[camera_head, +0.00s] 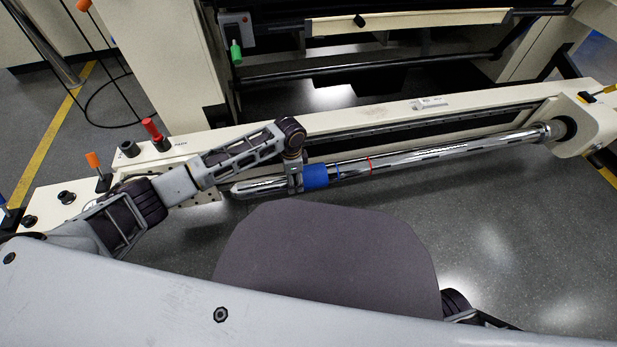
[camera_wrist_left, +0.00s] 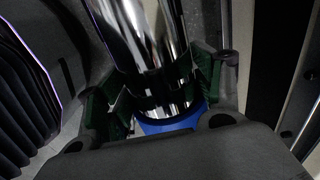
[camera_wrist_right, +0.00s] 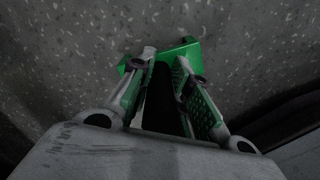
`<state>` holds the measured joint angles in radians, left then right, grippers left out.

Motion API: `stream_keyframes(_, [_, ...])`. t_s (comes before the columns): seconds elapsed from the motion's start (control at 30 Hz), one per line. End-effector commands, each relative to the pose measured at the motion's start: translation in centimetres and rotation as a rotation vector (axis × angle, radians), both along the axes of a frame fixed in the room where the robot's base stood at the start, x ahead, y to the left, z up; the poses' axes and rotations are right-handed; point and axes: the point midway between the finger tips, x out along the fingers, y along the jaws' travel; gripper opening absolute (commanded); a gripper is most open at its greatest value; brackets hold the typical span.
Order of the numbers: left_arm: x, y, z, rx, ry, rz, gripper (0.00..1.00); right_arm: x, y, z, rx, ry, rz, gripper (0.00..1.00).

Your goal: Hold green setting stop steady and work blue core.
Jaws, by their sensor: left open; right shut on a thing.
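The blue core (camera_head: 315,176) is a blue sleeve around a long chrome shaft (camera_head: 440,150) in the head view. My left gripper (camera_head: 293,178) is at the shaft just left of the blue core. In the left wrist view my left gripper (camera_wrist_left: 162,92) has its fingers open on both sides of the chrome shaft, with the blue core (camera_wrist_left: 170,124) close behind them. In the right wrist view my right gripper (camera_wrist_right: 164,68) is shut on the green setting stop (camera_wrist_right: 185,53), which is partly hidden by the fingers. The head view does not show my right gripper.
The shaft runs along a cream machine beam (camera_head: 230,137) to an end block (camera_head: 580,125) at right. A red knob (camera_head: 151,128) and an orange-topped lever (camera_head: 93,160) stand at the left end. A small green bottle-like item (camera_head: 236,52) hangs behind. Grey floor is open at right front.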

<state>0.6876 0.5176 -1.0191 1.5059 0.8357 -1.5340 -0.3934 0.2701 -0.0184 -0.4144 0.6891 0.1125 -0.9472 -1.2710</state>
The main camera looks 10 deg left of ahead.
Motion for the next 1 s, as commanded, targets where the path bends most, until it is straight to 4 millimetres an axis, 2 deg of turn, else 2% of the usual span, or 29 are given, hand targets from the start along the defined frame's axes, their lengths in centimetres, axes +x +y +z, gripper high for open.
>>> stream_keyframes(1.0, [0.7,-1.7,0.0,0.0,-0.001,0.0,0.67,-0.1,0.0,-0.1,0.0,0.002,0.0,0.0])
